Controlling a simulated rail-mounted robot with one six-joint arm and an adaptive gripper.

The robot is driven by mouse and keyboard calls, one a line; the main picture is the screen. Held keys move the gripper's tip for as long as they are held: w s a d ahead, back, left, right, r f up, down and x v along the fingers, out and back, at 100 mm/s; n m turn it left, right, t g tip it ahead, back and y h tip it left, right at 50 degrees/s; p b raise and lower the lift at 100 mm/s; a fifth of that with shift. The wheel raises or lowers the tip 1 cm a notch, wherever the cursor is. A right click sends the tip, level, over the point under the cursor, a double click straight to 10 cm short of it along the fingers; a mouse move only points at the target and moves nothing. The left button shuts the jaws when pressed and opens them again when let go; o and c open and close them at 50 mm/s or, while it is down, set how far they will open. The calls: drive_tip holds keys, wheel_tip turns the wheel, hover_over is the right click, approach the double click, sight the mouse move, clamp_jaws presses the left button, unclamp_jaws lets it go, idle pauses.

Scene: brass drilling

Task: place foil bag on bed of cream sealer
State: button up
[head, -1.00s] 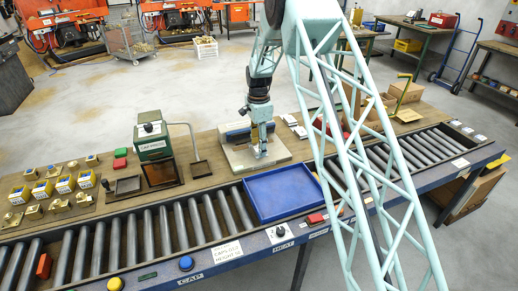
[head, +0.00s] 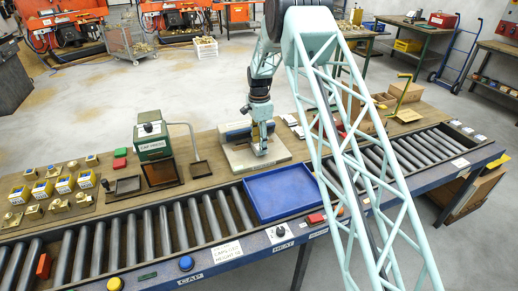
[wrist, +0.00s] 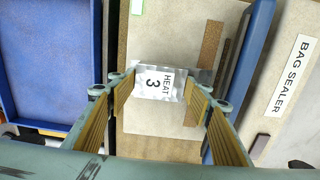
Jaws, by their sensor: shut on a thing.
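The foil bag (wrist: 160,85) is a small clear and silvery pouch with a white label reading HEAT 3. It sits between the fingers of my gripper (wrist: 165,94), which is shut on it. The bag sealer's cream bed (wrist: 165,35) lies beneath the bag in the wrist view, with a brown strip along one side. The sealer's blue bar and BAG SEALER label (wrist: 292,75) are to the right. In the head view my gripper (head: 261,150) is low over the cream bed (head: 283,151). The bag is too small to make out there, and I cannot tell whether it touches the bed.
A blue tray (head: 280,193) stands on the roller conveyor in front of the sealer. The green cap press (head: 153,135) is to the left, and small white packets (head: 296,128) lie to the right. Cardboard boxes stand farther right.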

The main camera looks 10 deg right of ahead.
drive_tip(key=shift+f, duration=1.1)
drive_tip(key=shift+f, duration=0.2)
drive_tip(key=o, duration=0.9)
drive_tip(key=shift+r, duration=0.15)
wheel_tip(320, 180, up, 10)
drive_tip(key=shift+w+r+p, duration=0.1)
drive_tip(key=shift+r+p, duration=0.15)
drive_tip(key=shift+p, duration=0.05)
drive_tip(key=shift+r, duration=0.8)
